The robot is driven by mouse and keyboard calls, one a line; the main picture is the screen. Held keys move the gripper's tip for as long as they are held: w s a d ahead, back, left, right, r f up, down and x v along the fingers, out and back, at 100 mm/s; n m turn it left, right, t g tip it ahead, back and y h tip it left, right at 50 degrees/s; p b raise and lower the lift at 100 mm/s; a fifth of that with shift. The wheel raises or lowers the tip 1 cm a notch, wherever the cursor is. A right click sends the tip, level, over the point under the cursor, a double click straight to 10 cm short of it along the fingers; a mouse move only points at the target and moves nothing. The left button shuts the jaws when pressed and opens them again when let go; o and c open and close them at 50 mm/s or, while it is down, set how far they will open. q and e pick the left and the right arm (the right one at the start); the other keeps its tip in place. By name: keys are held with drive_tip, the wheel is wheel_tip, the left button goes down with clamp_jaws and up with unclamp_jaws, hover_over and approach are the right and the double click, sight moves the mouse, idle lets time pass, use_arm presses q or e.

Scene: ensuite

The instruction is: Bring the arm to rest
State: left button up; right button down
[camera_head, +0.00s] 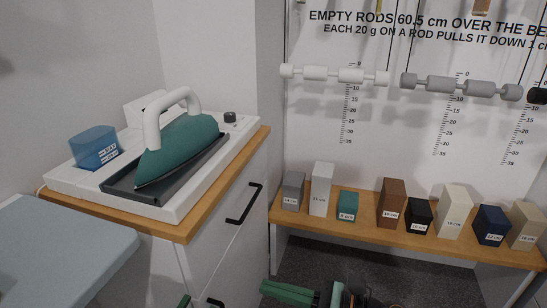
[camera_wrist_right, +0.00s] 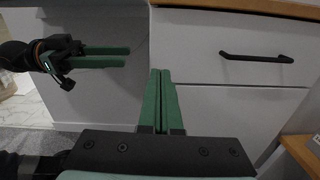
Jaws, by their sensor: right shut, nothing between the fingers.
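My right gripper (camera_wrist_right: 161,72) is shut and empty. Its two green fingers lie together in the wrist view, pointing at the white cabinet (camera_wrist_right: 225,110) front. In the head view the right gripper (camera_head: 266,288) shows at the bottom edge, to the right of the cabinet (camera_head: 215,240), with its fingers pointing left. My left gripper (camera_wrist_right: 128,56) shows at the upper left of the wrist view. Its green fingers lie side by side, look shut and hold nothing visible. In the head view only a small green tip of the left gripper (camera_head: 185,301) shows at the bottom edge.
A teal iron (camera_head: 180,147) rests on a dark pad on the cabinet top, beside a blue container (camera_head: 95,147). Black handles (camera_head: 244,204) stick out from the cabinet front. Several labelled blocks stand on a wooden bench (camera_head: 370,233) at right.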

drive_tip(key=s+d+r+m+t+h, duration=0.1)
drive_tip(key=d+m+t+h, duration=0.5)
drive_tip(key=m, duration=1.1)
drive_tip(key=s+d+r+m+t+h, duration=0.2)
drive_tip(key=d+m+t, duration=0.35)
drive_tip(key=m, duration=1.15)
use_arm(q)
drive_tip(key=s+a+f+n+g+y+p, duration=0.2)
drive_tip(key=s+g+p, duration=0.6)
drive_tip(key=p, duration=1.4)
drive_tip(key=shift+s+a+f+n+y, duration=0.15)
drive_tip(key=shift+s+f+n+y, duration=0.35)
drive_tip(key=shift+s+f+y, duration=0.15)
use_arm(e)
drive_tip(key=s+d+f+m+g+h, duration=0.2)
drive_tip(key=s+f+m+g+h, duration=0.1)
drive_tip(key=s+m, duration=0.3)
drive_tip(key=s+d+f+m+g+h, duration=0.3)
drive_tip(key=s+m+g+h, duration=0.1)
drive_tip(key=m, duration=0.4)
drive_tip(key=shift+s+d+f+g, duration=0.2)
drive_tip(key=shift+s+f+g, duration=0.15)
drive_tip(key=shift+s, duration=0.55)
use_arm(q)
drive_tip(key=shift+r, duration=0.1)
use_arm(e)
drive_tip(key=c, duration=1.6)
unclamp_jaws()
